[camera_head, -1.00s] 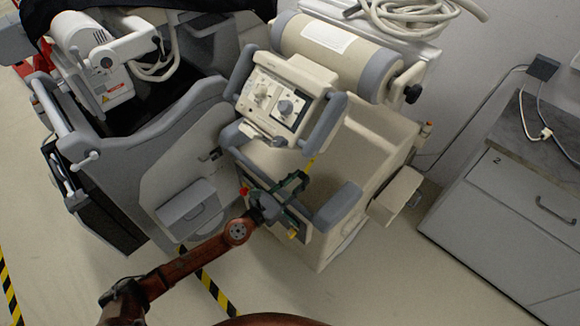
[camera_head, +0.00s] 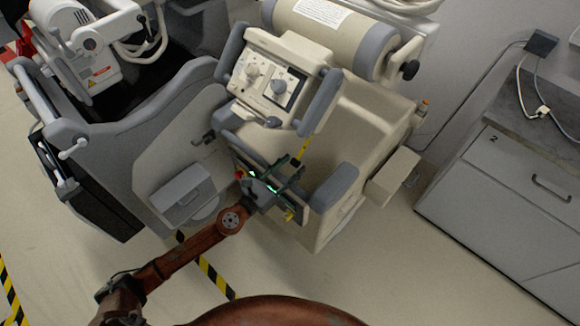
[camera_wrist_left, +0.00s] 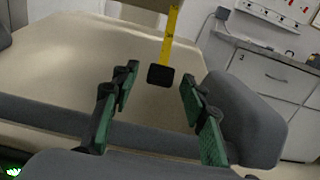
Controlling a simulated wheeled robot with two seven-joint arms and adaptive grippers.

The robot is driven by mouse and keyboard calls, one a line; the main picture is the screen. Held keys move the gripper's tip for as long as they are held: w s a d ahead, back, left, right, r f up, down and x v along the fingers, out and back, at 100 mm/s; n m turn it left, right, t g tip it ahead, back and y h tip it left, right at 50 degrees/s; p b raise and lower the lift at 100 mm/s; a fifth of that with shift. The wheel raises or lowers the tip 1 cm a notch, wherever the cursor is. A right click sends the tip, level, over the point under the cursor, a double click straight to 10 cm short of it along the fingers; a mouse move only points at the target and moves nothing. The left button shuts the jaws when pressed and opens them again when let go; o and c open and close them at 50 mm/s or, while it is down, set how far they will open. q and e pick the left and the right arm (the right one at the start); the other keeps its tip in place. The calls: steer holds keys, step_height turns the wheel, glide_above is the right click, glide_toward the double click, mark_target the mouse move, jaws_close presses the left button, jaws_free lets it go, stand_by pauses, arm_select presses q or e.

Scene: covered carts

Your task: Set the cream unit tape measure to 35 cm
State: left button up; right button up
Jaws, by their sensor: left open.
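The cream unit (camera_head: 372,130) stands in the middle of the head view, with a control panel (camera_head: 268,82) between grey handles. A yellow tape (camera_head: 304,148) hangs from under the panel. In the left wrist view the tape (camera_wrist_left: 171,35) comes down from a cream housing and ends in a black tab (camera_wrist_left: 160,75). My left gripper (camera_head: 288,188) is in front of the unit, just below the tape. In the left wrist view its green fingers (camera_wrist_left: 157,92) are apart, with the tab showing between and beyond them. Nothing is between the pads. My right gripper is not in view.
A grey handle (camera_head: 335,187) on the cream unit is close to the right of my gripper. A grey unit (camera_head: 150,130) stands to the left, and a drawer cabinet (camera_head: 510,190) to the right. The floor in front of the cabinet is clear.

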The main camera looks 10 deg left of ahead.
arm_select(q)
steer(key=shift+s+a, duration=0.1)
steer(key=v, duration=1.1)
steer(key=shift+s+a, duration=0.15)
steer(key=shift+s, duration=0.2)
